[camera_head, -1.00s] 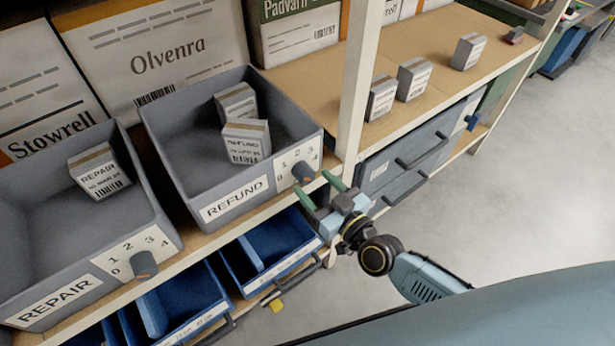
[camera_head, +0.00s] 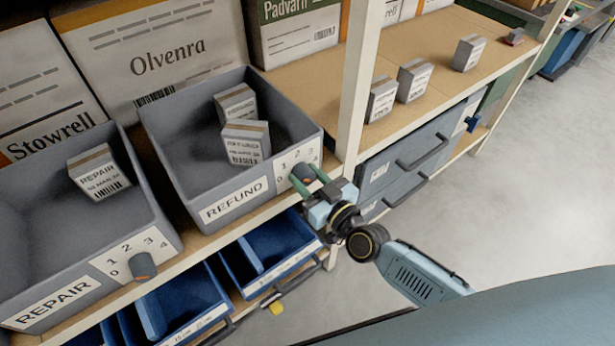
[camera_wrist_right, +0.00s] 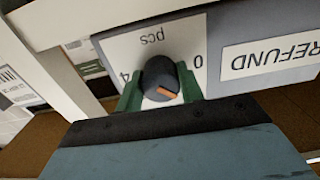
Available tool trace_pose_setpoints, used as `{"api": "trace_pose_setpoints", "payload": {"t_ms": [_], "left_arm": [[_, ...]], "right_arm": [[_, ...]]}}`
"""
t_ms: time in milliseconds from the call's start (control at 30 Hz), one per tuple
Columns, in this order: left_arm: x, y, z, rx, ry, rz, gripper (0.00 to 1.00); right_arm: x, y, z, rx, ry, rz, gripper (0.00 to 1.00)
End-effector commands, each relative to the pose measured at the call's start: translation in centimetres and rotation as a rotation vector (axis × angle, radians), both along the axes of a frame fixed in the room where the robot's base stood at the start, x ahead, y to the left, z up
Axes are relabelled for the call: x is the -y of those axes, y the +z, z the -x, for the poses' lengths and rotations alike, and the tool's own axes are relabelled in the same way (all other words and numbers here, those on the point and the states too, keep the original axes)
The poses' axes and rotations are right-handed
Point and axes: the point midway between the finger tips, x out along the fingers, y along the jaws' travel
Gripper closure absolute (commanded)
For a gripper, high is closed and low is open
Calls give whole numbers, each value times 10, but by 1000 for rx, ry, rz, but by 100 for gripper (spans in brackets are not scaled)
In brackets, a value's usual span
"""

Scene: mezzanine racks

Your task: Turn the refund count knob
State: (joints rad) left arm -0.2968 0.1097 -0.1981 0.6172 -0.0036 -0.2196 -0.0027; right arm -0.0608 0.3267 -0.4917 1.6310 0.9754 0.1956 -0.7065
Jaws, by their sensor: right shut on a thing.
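The grey refund bin (camera_head: 170,150) stands on the shelf with two small boxes in it. Its dark count knob (camera_head: 305,173) sits on the front face at the right, beside a dial marked 0 to 4. My right gripper (camera_head: 309,181) is at the knob, its green fingers on either side. The right wrist view shows the knob (camera_wrist_right: 160,78) between the two fingers (camera_wrist_right: 160,92), with an orange mark at its lower right there. The gripper is shut on the knob. The dial's numbers are partly hidden by the gripper. My left gripper is not in view.
The grey repair bin (camera_head: 30,225), with its own knob (camera_head: 142,266), stands to the left. Blue bins (camera_head: 262,285) sit on the shelf below. A pale rack post (camera_head: 355,90) rises right of the refund bin. Drawers with dark handles (camera_head: 424,150) lie further right.

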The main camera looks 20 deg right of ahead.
Motion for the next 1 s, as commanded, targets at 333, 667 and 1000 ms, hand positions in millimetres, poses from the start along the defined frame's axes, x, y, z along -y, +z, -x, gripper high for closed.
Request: {"api": "trace_pose_setpoints", "payload": {"t_ms": [333,667,1000], "left_arm": [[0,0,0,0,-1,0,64],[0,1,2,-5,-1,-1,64],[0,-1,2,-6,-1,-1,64]], "right_arm": [[0,0,0,-28,1,-73,85],[-1,0,1,-112,1,-307,85],[-1,-1,1,-205,0,-561,85]]}}
